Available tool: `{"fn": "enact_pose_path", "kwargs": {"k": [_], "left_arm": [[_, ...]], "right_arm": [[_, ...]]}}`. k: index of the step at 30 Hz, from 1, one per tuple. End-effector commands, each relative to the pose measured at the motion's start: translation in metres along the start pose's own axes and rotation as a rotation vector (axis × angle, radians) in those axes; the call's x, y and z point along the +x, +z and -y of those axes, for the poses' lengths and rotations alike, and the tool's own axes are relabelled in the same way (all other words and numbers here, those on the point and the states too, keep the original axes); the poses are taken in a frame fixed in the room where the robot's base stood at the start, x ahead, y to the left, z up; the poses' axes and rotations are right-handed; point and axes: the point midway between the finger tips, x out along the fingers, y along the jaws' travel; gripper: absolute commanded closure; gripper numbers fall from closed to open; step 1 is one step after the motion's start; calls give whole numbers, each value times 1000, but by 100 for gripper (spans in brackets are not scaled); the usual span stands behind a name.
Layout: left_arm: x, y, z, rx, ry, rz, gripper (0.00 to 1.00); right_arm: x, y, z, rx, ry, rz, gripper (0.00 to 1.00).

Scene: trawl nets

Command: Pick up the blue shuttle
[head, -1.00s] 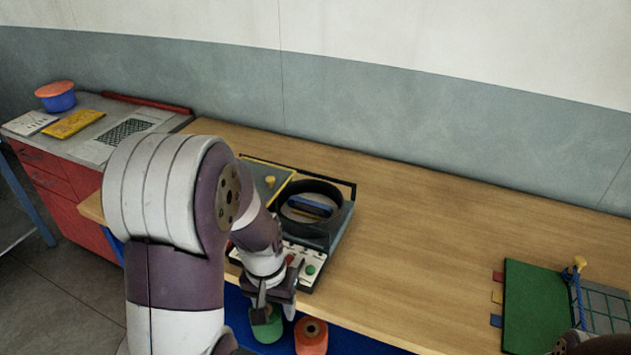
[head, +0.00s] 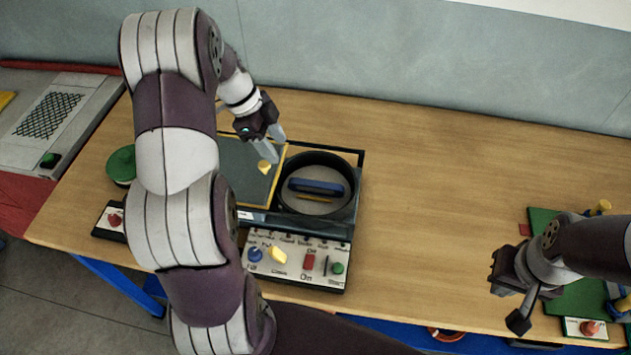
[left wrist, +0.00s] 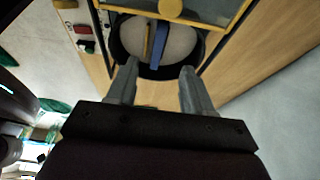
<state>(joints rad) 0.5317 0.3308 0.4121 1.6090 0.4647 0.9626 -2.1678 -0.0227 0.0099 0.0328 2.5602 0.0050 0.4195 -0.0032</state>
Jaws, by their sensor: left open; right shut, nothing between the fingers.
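The blue shuttle (head: 316,186) lies inside a round black drum (head: 300,208) on the table, beside a thin yellow piece. It also shows in the left wrist view (left wrist: 158,45), past my fingertips. My left gripper (head: 275,149) is open and empty, above the yellow-edged lid to the left of the drum. In the left wrist view its two fingers (left wrist: 158,86) are spread, with the drum beyond them. My right gripper (head: 508,303) is shut and empty at the right, near the table's front edge, away from the shuttle.
A yellow-framed lid with a yellow knob (head: 264,167) stands left of the drum. A control panel (head: 295,262) with coloured knobs is in front. A green board (head: 575,297) lies at the right under my right arm. The wooden table between is clear.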

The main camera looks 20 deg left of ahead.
Motion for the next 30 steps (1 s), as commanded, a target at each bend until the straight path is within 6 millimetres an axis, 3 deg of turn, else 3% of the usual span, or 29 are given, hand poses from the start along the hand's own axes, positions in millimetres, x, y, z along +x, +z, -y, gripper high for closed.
{"fn": "enact_pose_path", "kwargs": {"k": [1,2,5,7,11,15,19,26,27,30], "left_arm": [[23,5,-1,6,3,0,49],[31,6,-1,6,2,0,49],[51,4,-1,5,2,1,49],[54,0,-1,2,4,-1,49],[69,0,-2,2,4,0,49],[92,1,-5,-1,7,0,49],[115,2,-5,1,5,1,49],[121,3,-4,0,1,2,49],[121,3,-4,0,1,2,52],[120,3,-4,0,1,2,85]], "right_arm": [[22,3,0,0,0,1,100],[30,4,0,0,0,1,100],[39,5,0,0,0,2,100],[27,4,0,0,0,2,100],[22,3,0,0,0,1,100],[7,1,0,0,0,1,100],[5,1,0,0,0,1,100],[6,1,0,0,0,1,100],[6,1,0,0,0,1,100],[6,1,0,0,0,1,100]]}}
